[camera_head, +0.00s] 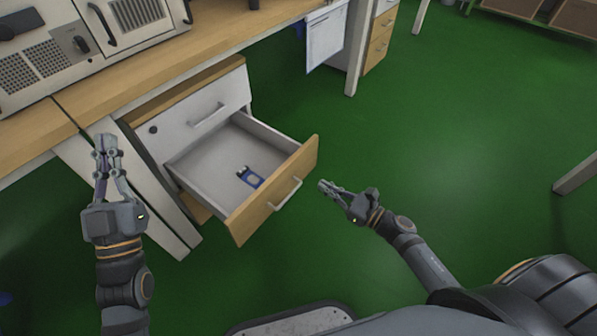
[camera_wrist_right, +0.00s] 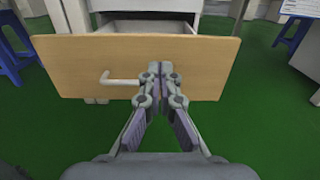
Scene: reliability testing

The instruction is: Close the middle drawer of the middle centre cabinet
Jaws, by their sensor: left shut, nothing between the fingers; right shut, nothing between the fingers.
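The cabinet (camera_head: 205,113) stands under the workbench, with a white upper drawer that is shut. The drawer below it (camera_head: 275,192) is pulled well out, with a wooden front and a metal handle (camera_head: 285,194). A small blue and white object (camera_head: 251,177) lies inside it. My right gripper (camera_head: 323,186) is shut and empty, just to the right of the drawer front. In the right wrist view the wooden front (camera_wrist_right: 210,62) fills the middle, with its handle (camera_wrist_right: 118,80) left of the shut fingertips (camera_wrist_right: 161,66); contact cannot be told. My left gripper (camera_head: 106,140) is shut and empty, left of the cabinet.
The wooden workbench (camera_head: 180,48) runs above the cabinet and carries grey equipment (camera_head: 60,50). Another cabinet (camera_head: 379,42) stands at the back. Blue stools (camera_wrist_right: 295,38) show in the right wrist view. The green floor (camera_head: 450,150) on the right is clear.

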